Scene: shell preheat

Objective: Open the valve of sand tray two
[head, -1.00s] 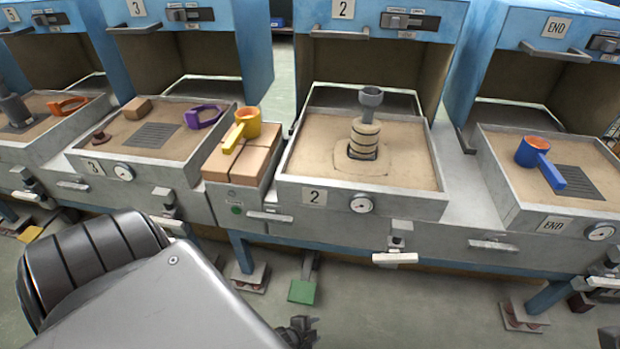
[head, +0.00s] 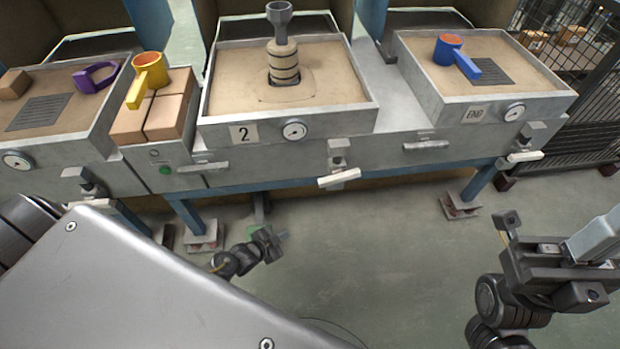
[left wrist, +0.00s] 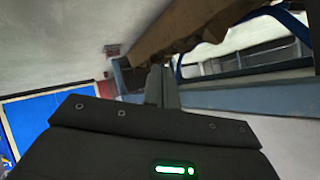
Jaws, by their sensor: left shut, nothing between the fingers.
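Sand tray two (head: 290,126), marked with a "2" plate, stands at the centre top of the head view. Below its front right is a valve (head: 338,152) with a white lever (head: 340,178) lying roughly crosswise. My left gripper (head: 276,238) is low in front of the bench, below and left of that lever and apart from it. Its fingers (left wrist: 162,84) are shut and empty in the left wrist view. My right gripper (head: 548,262) is at the lower right, away from the valve; its fingers are not clear.
Blue bench legs (head: 482,180) stand below. The floor (head: 390,250) between my arms is clear. A mesh fence (head: 590,110) stands at right.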

